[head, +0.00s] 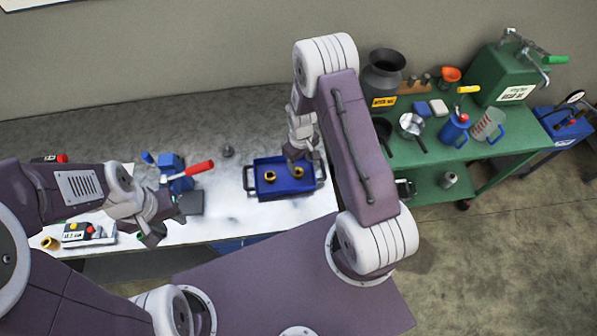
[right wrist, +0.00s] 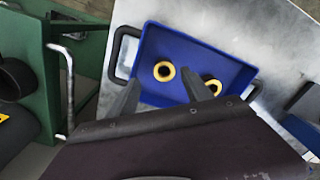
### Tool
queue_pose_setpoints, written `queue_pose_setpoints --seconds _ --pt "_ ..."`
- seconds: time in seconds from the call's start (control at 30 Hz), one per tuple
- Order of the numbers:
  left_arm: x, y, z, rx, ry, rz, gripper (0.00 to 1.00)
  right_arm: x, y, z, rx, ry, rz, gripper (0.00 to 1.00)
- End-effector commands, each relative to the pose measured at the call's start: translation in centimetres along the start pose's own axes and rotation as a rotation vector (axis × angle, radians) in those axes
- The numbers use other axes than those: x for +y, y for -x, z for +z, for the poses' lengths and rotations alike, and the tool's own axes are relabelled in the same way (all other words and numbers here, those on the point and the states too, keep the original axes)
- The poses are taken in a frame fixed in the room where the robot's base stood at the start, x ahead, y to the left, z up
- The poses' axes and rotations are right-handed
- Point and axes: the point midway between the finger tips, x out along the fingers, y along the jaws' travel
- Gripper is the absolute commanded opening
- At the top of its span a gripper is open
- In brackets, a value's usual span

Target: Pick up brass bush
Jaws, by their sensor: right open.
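Two brass bushes lie in a blue tray (head: 285,187): a left one (head: 270,176) and a right one (head: 299,171). My right gripper (head: 294,157) is over the tray's far side, close to the right bush. In the right wrist view, the open, empty right gripper (right wrist: 158,95) has the blue tray (right wrist: 200,52) beyond it. One bush (right wrist: 164,71) shows between its fingertips; the other (right wrist: 213,86) is partly hidden behind a finger. My left gripper (head: 165,220) looks open over the white table's left part. A brass-coloured piece (head: 50,242) lies at the far left.
A red-handled blue device (head: 175,175) and a small grey part (head: 228,151) stand left of the tray on the white table (head: 225,205). A green bench (head: 440,155) at the right holds a dark jar (head: 383,78), a pan and blue jugs. The tray's side handles stick out.

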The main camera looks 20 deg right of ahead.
Motion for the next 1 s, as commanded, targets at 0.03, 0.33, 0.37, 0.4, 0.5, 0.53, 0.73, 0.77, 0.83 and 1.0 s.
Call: queue_pose_setpoints --seconds 0.03,0.33,0.37,0.4,0.5,0.53,0.73,0.77,0.83,1.0 --pt "0.0 0.2 0.0 0.000 0.000 0.000 0.34 -0.1 -0.2 0.1 -0.002 0.001 -0.001 0.59" --pt "0.0 1.9 -0.2 0.000 0.000 0.000 0.34 -0.6 -4.7 0.1 -0.002 -0.001 -0.001 0.59" --pt "0.0 1.9 -0.2 0.000 0.000 0.000 0.34 -0.6 -4.9 0.1 -0.001 -0.001 0.000 0.59" --pt "0.0 1.9 -0.2 0.000 0.000 0.000 0.34 -0.6 -5.1 0.1 -0.001 -0.001 0.000 0.59" --pt "0.0 1.9 -0.2 0.000 0.000 0.000 0.34 -0.6 -5.2 0.1 0.000 0.000 0.000 0.59" --pt "0.0 1.9 -0.2 0.000 0.000 0.000 0.34 -0.6 -5.2 0.0 0.000 0.000 0.000 0.59" --pt "0.0 1.9 -0.2 0.000 0.000 0.000 0.34 -0.6 -5.2 0.0 0.000 0.000 0.000 0.20" --pt "0.0 1.9 -0.2 0.000 0.000 0.000 0.34 -0.6 -5.2 0.0 0.000 0.000 0.000 0.11" --pt "0.0 1.9 -0.2 0.000 0.000 0.000 0.34 -0.6 -5.2 0.0 0.000 0.000 0.000 0.00" --pt "0.0 1.9 -0.2 0.000 0.000 0.000 0.34 -0.6 -5.1 0.0 0.001 0.000 0.000 0.00"
